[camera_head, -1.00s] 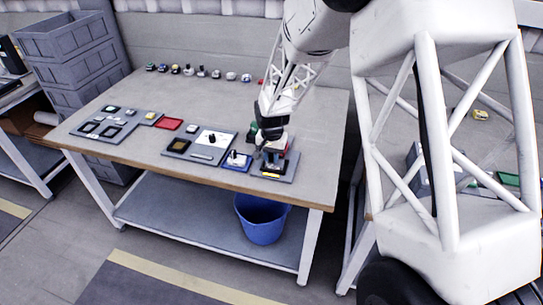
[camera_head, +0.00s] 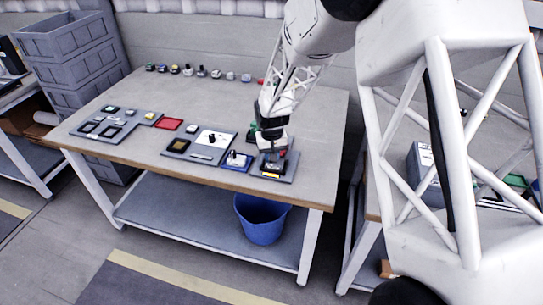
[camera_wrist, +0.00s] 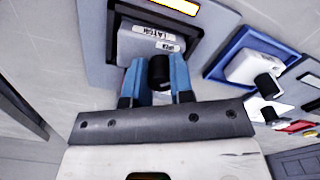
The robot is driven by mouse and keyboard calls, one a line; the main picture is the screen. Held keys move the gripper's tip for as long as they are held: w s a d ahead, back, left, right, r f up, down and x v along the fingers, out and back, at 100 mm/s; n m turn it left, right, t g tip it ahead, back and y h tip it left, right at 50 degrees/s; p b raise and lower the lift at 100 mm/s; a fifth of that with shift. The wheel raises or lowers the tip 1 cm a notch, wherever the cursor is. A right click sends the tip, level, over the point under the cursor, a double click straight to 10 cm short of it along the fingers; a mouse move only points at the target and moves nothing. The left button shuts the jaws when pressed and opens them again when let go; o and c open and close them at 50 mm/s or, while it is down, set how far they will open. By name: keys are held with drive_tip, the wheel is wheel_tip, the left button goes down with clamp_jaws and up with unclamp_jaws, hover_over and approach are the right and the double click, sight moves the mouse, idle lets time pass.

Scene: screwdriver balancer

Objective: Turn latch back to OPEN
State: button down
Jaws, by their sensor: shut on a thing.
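The latch panel is a grey plate (camera_head: 288,177) at the right front of the bench. In the head view my gripper (camera_head: 272,154) is over the panel and hides the knob. The knob's exact turn angle cannot be told.
Left of the latch panel is a blue-framed panel (camera_head: 236,166) with a black knob. Farther left are more grey panels (camera_head: 105,120) and a red tray (camera_head: 169,124). Several small items line the back edge. A blue bucket (camera_head: 262,220) stands on the lower shelf.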

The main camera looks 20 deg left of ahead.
drive_tip(key=shift+n, duration=4.5)
idle(3.5)
